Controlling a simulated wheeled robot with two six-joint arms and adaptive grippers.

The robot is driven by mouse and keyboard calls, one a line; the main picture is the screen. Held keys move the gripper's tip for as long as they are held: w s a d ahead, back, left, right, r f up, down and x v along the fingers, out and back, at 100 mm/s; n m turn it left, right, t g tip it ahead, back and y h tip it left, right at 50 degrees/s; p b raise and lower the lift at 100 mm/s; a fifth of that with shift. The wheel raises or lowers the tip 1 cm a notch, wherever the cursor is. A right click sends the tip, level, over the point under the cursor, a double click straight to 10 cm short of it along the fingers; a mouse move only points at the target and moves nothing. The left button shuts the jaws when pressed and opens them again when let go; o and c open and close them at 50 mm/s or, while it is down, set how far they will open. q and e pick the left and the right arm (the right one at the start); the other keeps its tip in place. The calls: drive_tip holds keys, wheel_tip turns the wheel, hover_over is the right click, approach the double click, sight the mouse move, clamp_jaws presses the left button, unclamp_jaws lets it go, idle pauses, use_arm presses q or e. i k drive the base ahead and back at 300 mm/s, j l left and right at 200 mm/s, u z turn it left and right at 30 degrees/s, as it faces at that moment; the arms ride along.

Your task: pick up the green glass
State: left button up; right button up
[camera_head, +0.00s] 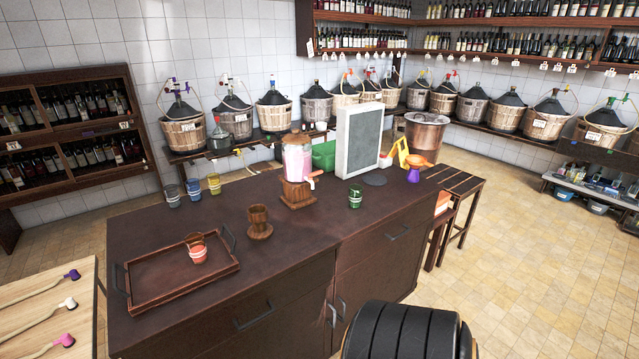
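The green glass (355,196) stands upright on the dark brown counter (322,225), right of the middle of the top and near its front edge. It is to the right of a drink dispenser (297,168) with pink liquid and a wooden base. Nothing covers the glass from this side. Neither of my grippers shows in the head view.
Blue and yellow glasses (214,184) stand at the counter's back left. A wooden goblet (259,222) stands left of the dispenser. A brown tray (150,304) holds a red glass and a wooden cup. The framed board (358,142) stands behind the green glass. The counter's front middle is clear.

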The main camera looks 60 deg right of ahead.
sight(355, 197)
drive_tip(key=z, duration=2.35)
drive_tip(key=i+l, duration=0.2)
drive_tip(key=l, duration=0.2)
drive_tip(key=i+l, duration=0.2)
drive_tip(key=l, duration=0.15)
drive_tip(key=i+l, duration=0.15)
drive_tip(key=l, duration=0.25)
drive_tip(key=i+l+u, duration=0.1)
drive_tip(key=u, duration=0.3)
drive_tip(key=l+u, duration=0.2)
drive_tip(key=u, duration=0.15)
drive_tip(key=l+u, duration=0.2)
drive_tip(key=u, duration=0.2)
drive_tip(key=i+l, duration=0.05)
